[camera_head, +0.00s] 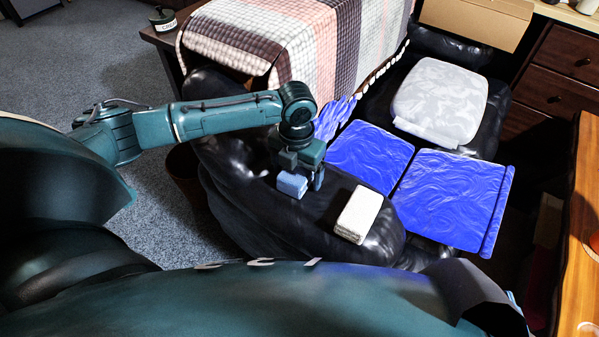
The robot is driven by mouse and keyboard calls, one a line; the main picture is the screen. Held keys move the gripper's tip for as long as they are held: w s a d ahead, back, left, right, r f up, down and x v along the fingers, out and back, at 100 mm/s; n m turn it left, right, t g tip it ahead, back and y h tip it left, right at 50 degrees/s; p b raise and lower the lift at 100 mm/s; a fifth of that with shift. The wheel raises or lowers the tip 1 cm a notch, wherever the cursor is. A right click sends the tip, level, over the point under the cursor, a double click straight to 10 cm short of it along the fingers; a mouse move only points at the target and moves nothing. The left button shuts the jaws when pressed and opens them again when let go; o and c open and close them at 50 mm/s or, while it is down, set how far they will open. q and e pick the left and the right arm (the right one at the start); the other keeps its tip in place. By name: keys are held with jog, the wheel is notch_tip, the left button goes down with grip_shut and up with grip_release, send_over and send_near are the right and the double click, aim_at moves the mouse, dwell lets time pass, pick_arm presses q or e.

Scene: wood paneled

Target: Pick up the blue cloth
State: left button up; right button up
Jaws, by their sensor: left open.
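A small light-blue folded cloth (291,186) rests on the black leather arm of the sofa (240,205). My left gripper (303,177) points down right at the cloth, with its jaws open. One finger shows to the right of the cloth; the other is partly hidden behind or above it. I cannot tell whether either finger touches the cloth. My right gripper is not in view.
A cream folded cloth (358,214) lies to the right on the same sofa arm. Bright blue cushions (445,190) and a grey pillow (440,100) cover the seat. A plaid blanket (300,35) drapes behind. A wooden surface (580,260) stands at the right.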

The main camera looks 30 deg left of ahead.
aim_at(297, 169)
pick_arm(q)
jog(key=shift+c, duration=0.5)
jog(key=shift+r, duration=0.1)
jog(key=c, duration=1)
notch_tip(297, 169, up, 10)
jog(key=shift+p, duration=1.05)
